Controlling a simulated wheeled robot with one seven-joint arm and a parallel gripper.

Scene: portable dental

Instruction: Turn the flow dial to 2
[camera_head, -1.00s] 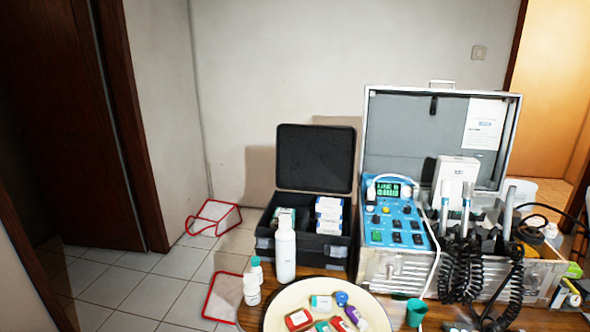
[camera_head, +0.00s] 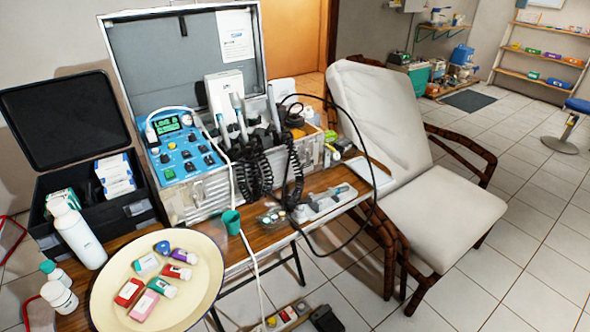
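The portable dental unit stands in an open grey case (camera_head: 190,60) on a wooden table. Its blue control panel (camera_head: 182,148) faces me, with a small green-lit display (camera_head: 168,125) at the top and several dark and coloured controls. My gripper is not in view.
A black case (camera_head: 100,200) and white bottle (camera_head: 78,232) stand left of the unit. A cream tray (camera_head: 207,282) with small containers is in front. A green cup (camera_head: 231,222), coiled black hoses (camera_head: 252,175) and white cable are close by. A reclining chair (camera_head: 440,220) is at right.

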